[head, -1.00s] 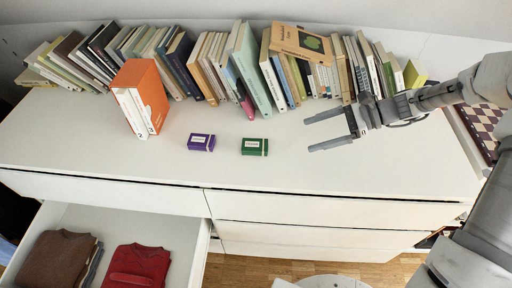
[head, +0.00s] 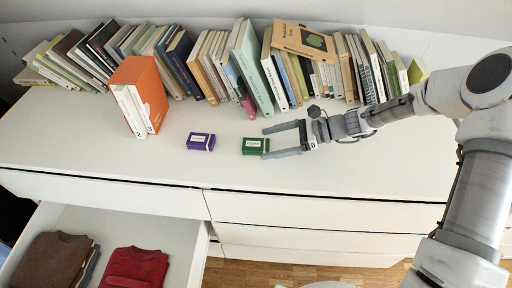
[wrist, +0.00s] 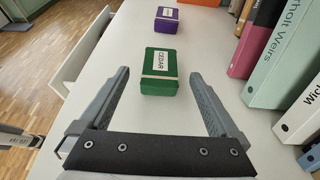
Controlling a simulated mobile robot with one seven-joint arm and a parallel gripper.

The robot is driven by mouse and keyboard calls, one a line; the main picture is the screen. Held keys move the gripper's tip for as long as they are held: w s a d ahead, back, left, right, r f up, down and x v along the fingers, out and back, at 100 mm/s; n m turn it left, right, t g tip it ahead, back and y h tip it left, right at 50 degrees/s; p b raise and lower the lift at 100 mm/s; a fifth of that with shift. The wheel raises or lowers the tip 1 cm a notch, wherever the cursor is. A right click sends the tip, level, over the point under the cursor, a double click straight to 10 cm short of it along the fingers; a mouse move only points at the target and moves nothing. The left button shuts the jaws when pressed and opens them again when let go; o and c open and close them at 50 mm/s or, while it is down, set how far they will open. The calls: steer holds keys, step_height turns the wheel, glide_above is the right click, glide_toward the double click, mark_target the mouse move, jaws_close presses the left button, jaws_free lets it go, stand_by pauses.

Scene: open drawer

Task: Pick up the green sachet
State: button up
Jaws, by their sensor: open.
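The green sachet (head: 254,146) is a small box with a white label, lying on the white dresser top. In the wrist view the green sachet (wrist: 159,72) lies ahead, its near end level with the fingertips and between their lines, and its label reads CEDAR. My gripper (head: 266,143) is open, its fingers pointing left at the sachet's right end. In the wrist view my gripper (wrist: 160,78) shows a finger on each side of the sachet, with a gap on both sides. Nothing is held.
A purple box (head: 201,141) lies left of the green one. A row of books (head: 210,65) lines the back, and an orange slipcase (head: 140,95) stands at left. The open drawer (head: 185,240) below holds folded clothes. The dresser top (head: 330,180) is clear in front.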

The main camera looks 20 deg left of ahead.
mark_target(253, 144)
steer(key=x, duration=0.1)
steer(key=b+x, duration=0.1)
steer(key=x, duration=0.1)
steer(key=r+x, duration=0.1)
steer(key=x, duration=0.1)
steer(key=shift+s+a+f, duration=0.1)
steer(key=shift+a, duration=0.15)
steer(key=c, duration=1.4)
